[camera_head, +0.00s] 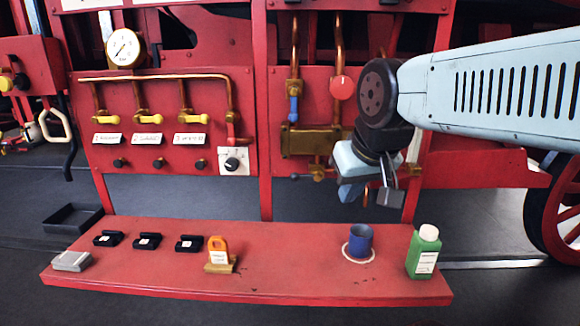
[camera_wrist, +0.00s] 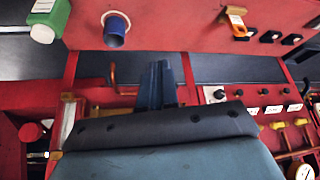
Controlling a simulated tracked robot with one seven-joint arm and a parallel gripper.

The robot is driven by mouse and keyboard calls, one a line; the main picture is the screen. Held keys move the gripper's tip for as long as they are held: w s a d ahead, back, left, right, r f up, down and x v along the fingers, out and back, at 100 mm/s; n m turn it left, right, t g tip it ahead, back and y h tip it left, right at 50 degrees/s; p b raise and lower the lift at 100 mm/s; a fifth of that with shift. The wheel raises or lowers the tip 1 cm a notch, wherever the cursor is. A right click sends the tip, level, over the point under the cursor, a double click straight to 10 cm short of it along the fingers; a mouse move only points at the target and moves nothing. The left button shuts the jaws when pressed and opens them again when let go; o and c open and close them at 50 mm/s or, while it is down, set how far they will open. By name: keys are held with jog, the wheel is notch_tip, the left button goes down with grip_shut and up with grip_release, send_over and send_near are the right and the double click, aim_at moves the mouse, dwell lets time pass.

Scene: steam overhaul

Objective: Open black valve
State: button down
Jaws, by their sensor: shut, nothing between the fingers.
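A small brass fitting (camera_head: 318,173) with a short black handle (camera_head: 296,176) sits below the brass block on the red panel; it may be the black valve, but it is small in the picture. My gripper (camera_head: 388,198) hangs to the right of it, in front of the panel's right part, pointing down and apart from the handle. Its fingers also show in the wrist view (camera_wrist: 160,85); they are together and empty. My gripper hides part of the pipework behind it.
Yellow valves (camera_head: 146,119), a gauge (camera_head: 124,48) and a red round handle (camera_head: 341,87) are on the panels.

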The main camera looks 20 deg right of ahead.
jog(key=w+r+m, duration=0.2)
jog(key=w+r, duration=0.1)
jog(key=w, duration=0.9)
jog(key=m+g, duration=0.1)
jog(key=m, duration=0.1)
send_near(296, 174)
jog(key=r, duration=0.3)
jog(key=shift+s+a+r+h, duration=0.1)
jog(key=shift+s+a+h, duration=0.2)
jog(key=shift+s, duration=0.1)
jog(key=x, duration=1)
jog(key=shift+s, duration=0.15)
